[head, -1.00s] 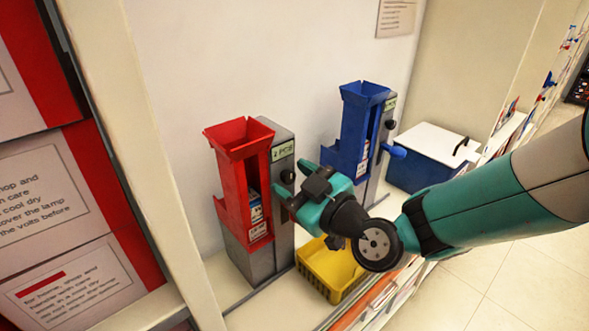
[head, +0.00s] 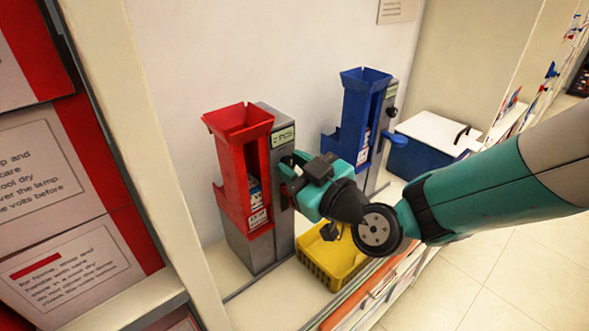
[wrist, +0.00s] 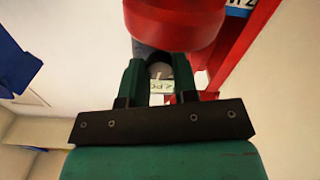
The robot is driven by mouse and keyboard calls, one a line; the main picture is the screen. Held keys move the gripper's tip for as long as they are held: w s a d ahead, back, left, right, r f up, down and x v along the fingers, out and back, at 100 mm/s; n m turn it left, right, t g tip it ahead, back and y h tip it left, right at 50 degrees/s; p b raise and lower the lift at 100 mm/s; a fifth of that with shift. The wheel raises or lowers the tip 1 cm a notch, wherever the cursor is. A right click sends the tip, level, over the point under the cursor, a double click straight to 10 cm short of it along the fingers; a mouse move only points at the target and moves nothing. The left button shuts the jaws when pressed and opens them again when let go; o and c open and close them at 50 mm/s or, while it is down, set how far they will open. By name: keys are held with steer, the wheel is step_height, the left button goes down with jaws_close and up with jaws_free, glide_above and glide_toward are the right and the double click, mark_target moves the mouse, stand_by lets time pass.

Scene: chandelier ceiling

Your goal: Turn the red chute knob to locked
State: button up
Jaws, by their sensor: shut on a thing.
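The red chute (head: 231,168) stands on a grey base, with a grey column and a "2 PCS" label (head: 283,137) at its right side. My gripper (head: 288,176) is at the front of that column, below the label, shut on the red chute's knob. The fingers and wrist hide the knob in the head view. In the wrist view my gripper (wrist: 158,66) has its two green fingers around a grey round part, the knob (wrist: 160,70), with the label behind it. A large red rounded part (wrist: 175,22) hides much of the knob; its turn angle cannot be told.
A blue chute (head: 352,120) with its own dark knob and blue handle (head: 398,141) stands to the right. A yellow crate (head: 335,258) sits below my gripper. A blue box with a white lid (head: 438,137) is behind. A cream post (head: 135,150) stands at left.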

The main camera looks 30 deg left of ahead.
steer(key=m+b, duration=0.2)
steer(key=m, duration=0.6)
steer(key=shift+b, duration=0.35)
steer(key=m, duration=0.4)
steer(key=shift+w, duration=0.1)
steer(key=shift+m+p, duration=0.45)
steer(key=shift+m, duration=1.75)
steer(key=o, duration=0.9)
steer(key=shift+d, duration=0.1)
